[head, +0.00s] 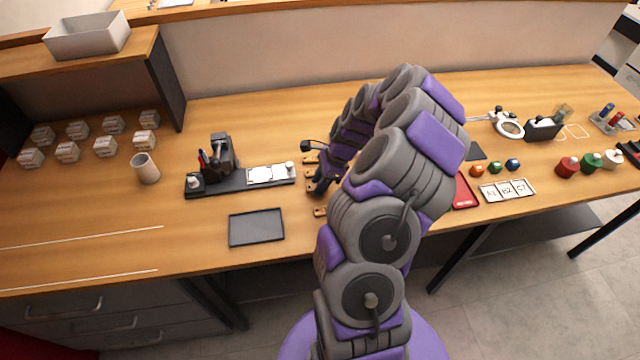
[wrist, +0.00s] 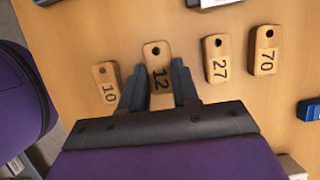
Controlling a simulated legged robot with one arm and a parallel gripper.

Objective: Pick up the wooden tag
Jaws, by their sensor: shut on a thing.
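Several wooden tags with holes and black numbers lie on the table. In the wrist view, my gripper (wrist: 158,82) is shut on the tag marked 12 (wrist: 157,56), with a dark finger on each side of it. Tag 10 (wrist: 105,84) lies just left of the fingers. Tag 27 (wrist: 216,60) and tag 70 (wrist: 265,50) lie to the right. In the head view, my gripper (head: 317,184) is over the row of tags, and a loose tag (head: 320,212) shows at the near end. I cannot tell whether tag 12 is off the table.
A black laser marker (head: 218,160) on a dark base stands left of the tags. An empty dark tray (head: 256,228) lies at the front left. A red tray (head: 464,192) and a card strip (head: 507,190) are to the right. A blue thing (wrist: 309,109) is at the wrist view's right edge.

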